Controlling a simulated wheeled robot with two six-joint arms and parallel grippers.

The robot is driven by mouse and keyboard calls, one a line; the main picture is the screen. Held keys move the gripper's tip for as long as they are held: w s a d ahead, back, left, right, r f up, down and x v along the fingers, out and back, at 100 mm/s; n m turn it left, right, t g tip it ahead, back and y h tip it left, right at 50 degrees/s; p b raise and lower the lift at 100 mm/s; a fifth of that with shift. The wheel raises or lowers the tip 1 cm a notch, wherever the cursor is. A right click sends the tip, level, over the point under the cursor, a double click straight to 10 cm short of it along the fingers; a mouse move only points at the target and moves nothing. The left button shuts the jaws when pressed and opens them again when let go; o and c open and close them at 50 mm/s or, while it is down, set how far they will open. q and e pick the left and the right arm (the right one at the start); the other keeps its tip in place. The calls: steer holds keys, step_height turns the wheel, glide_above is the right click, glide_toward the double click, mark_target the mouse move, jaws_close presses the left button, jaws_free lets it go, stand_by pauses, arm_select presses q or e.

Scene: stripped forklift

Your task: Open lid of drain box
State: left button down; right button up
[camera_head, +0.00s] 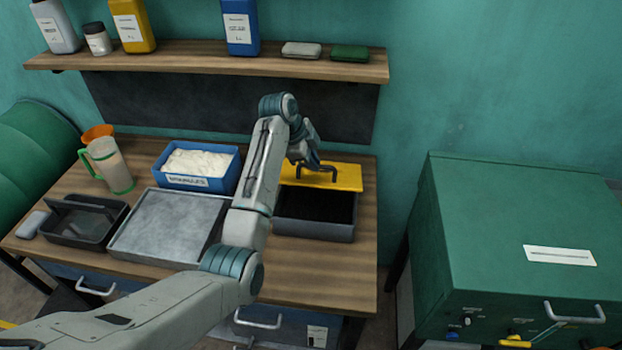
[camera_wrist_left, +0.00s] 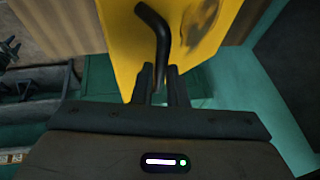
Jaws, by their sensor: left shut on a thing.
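The drain box (camera_head: 313,230) is a grey box with a dark inside, on the right part of the wooden table. Its yellow lid (camera_head: 347,179) shows at the box's back side, and the front of the box is uncovered. My left gripper (camera_head: 318,168) is shut on the lid's black bar handle. In the left wrist view the fingers (camera_wrist_left: 160,82) close around the handle (camera_wrist_left: 158,35), with the yellow lid (camera_wrist_left: 120,38) behind it. My arm hides the box's left part. I cannot tell whether the lid touches the box. My right gripper is not in view.
A grey tray (camera_head: 165,228), a blue bin of white granules (camera_head: 237,165) and a dark tray (camera_head: 80,233) stand left of the box. A jug (camera_head: 115,170) is at the far left. A shelf (camera_head: 205,64) hangs above. A green cabinet (camera_head: 500,220) stands right.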

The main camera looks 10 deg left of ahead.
arm_select(q)
steer(key=shift+w+a+r, duration=0.1)
steer(key=shift+w+r, duration=1.3)
steer(key=shift+w, duration=0.2)
steer(key=c, duration=1.8)
jaws_free()
steer(key=shift+c, duration=0.2)
steer(key=o, duration=0.4)
steer(key=shift+w+f, duration=0.2)
steer(key=shift+w+b+v, duration=0.15)
steer(key=shift+b+v, duration=0.8)
steer(key=shift+v, duration=1.7)
steer(key=shift+w+b+v, duration=0.15)
steer(key=shift+b+v, duration=0.8)
steer(key=shift+v, duration=1.7)
